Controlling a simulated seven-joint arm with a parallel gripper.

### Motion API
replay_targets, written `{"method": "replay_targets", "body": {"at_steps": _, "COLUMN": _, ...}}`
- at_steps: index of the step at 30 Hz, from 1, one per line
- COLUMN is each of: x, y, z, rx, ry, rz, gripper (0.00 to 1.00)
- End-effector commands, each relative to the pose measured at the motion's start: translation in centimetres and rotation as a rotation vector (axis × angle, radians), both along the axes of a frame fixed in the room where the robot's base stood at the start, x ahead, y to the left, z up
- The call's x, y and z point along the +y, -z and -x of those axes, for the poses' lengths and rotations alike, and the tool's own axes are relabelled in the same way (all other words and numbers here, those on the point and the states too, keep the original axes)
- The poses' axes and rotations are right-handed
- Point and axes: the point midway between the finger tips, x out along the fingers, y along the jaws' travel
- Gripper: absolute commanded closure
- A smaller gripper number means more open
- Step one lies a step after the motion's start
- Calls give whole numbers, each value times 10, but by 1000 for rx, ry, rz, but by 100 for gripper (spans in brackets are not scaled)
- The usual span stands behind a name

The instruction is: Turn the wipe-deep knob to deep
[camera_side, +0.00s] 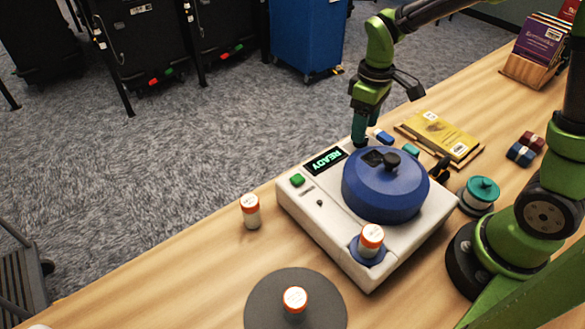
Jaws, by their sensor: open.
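A white machine (318,227) stands on the wooden table with a lit READY display (325,162) and a green button (297,180). A round blue lid (386,190) with a black knob (392,159) sits on it. A small dark round part (320,203) is on the front panel. No wipe or deep marking is readable, so I cannot tell which part is the wipe-deep knob or its setting. My gripper (360,142) is open, pointing down near the machine's back edge, between display and lid. The fingertips are partly unclear, and no held object shows.
Another bottle (250,211) stands left, and one (295,300) stands on a grey disc (262,309). A yellow book (441,136), small blocks (522,152) and a teal-topped spool (481,194) lie right.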

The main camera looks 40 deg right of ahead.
Motion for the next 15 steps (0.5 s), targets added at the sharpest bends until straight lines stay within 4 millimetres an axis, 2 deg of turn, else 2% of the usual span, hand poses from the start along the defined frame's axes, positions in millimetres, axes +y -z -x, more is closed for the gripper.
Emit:
{"method": "replay_targets", "body": {"at_steps": 1, "x": 0, "y": 9, "z": 1, "rx": 4, "ry": 0, "rz": 0, "gripper": 39}}
{"method": "replay_targets", "body": {"at_steps": 6, "x": 1, "y": 24, "z": 0, "rx": 1, "ry": 0, "rz": 0, "gripper": 39}}
{"method": "replay_targets", "body": {"at_steps": 15, "x": 1, "y": 27, "z": 0, "rx": 0, "ry": 0, "rz": 0, "gripper": 39}}
